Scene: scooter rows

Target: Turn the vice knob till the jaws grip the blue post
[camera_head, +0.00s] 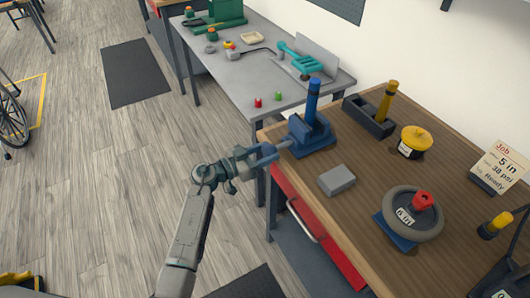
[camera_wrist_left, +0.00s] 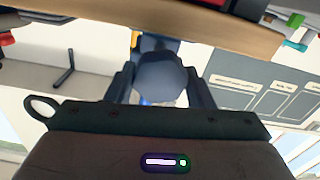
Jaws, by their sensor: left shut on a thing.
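The blue vice (camera_head: 312,138) stands at the left corner of the wooden bench, with the blue post (camera_head: 312,96) upright in it. Whether the jaws touch the post cannot be told at this size. My left gripper (camera_head: 268,154) is level with the vice's left side, at the end of its screw. In the left wrist view the grey-blue knob (camera_wrist_left: 160,78) sits between the two fingers of my left gripper (camera_wrist_left: 160,90), which is shut on it. The gripper hides most of the knob in the head view. My right gripper is not in view.
On the wooden bench (camera_head: 370,185) are a grey block (camera_head: 336,180), a wheel (camera_head: 408,215) on a blue stand, a yellow-topped pot (camera_head: 413,142), a dark holder (camera_head: 368,117) and a job card (camera_head: 499,167). A grey table (camera_head: 235,72) with tools stands behind. Floor left is mostly clear.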

